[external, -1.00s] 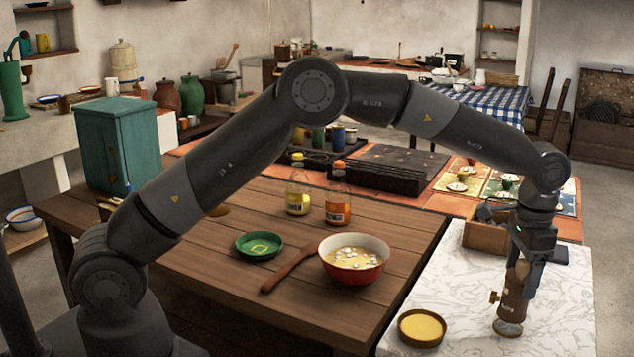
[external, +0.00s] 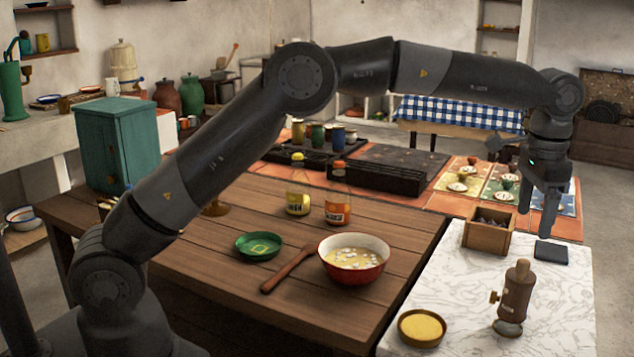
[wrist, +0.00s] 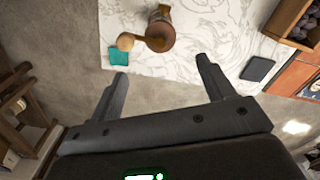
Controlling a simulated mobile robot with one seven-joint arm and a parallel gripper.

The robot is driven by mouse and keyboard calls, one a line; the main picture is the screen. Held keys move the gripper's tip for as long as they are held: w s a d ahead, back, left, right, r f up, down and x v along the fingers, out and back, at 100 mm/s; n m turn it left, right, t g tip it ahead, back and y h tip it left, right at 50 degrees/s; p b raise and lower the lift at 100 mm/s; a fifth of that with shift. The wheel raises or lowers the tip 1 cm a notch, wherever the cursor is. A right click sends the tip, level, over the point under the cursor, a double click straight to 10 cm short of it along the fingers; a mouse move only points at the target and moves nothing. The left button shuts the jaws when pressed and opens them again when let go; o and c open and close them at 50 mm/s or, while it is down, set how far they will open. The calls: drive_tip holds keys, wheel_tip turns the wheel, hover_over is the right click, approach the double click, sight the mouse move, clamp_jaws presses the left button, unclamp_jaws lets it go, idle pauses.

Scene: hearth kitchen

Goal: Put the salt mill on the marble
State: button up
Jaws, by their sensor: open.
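The salt mill (external: 516,292), a brown wooden body with a small brass knob on its side and a greyish foot, stands upright on the white marble slab (external: 450,290). It also shows from above in the wrist view (wrist: 160,32), beyond my fingers. My gripper (external: 538,222) is open and empty. It is raised above the far right part of the marble, behind the mill and apart from it. In the wrist view both fingers of my gripper (wrist: 162,68) are spread with nothing between them.
A shallow bowl of yellow contents (external: 422,327) is left of the mill. A wooden box (external: 487,238) and a dark flat pad (external: 551,252) lie at the marble's far end. A red bowl of soup (external: 354,262) and a wooden spoon (external: 290,268) rest on the brown table.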

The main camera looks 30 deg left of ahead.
drive_tip(key=a+r+n+t, duration=0.15)
drive_tip(key=a+r, duration=0.25)
drive_tip(key=a, duration=0.6)
drive_tip(key=w+a+r+n, duration=0.15)
drive_tip(key=a+r, duration=0.35)
drive_tip(key=a, duration=0.6)
drive_tip(key=a+r+n+t, duration=0.15)
drive_tip(key=a+r, duration=0.25)
drive_tip(key=a, duration=0.6)
drive_tip(key=s+a+n+t, duration=0.15)
drive_tip(key=s+a, duration=0.25)
drive_tip(key=a, duration=0.5)
drive_tip(key=s+a+n, duration=0.3)
drive_tip(key=s+a, duration=0.2)
drive_tip(key=a, duration=0.3)
drive_tip(key=s+a+f+n+t, duration=0.1)
drive_tip(key=s+a+f+n, duration=0.2)
drive_tip(key=s+a+f, duration=0.4)
drive_tip(key=s+a, duration=0.3)
drive_tip(key=shift+s+n, duration=0.25)
drive_tip(key=shift+n, duration=0.05)
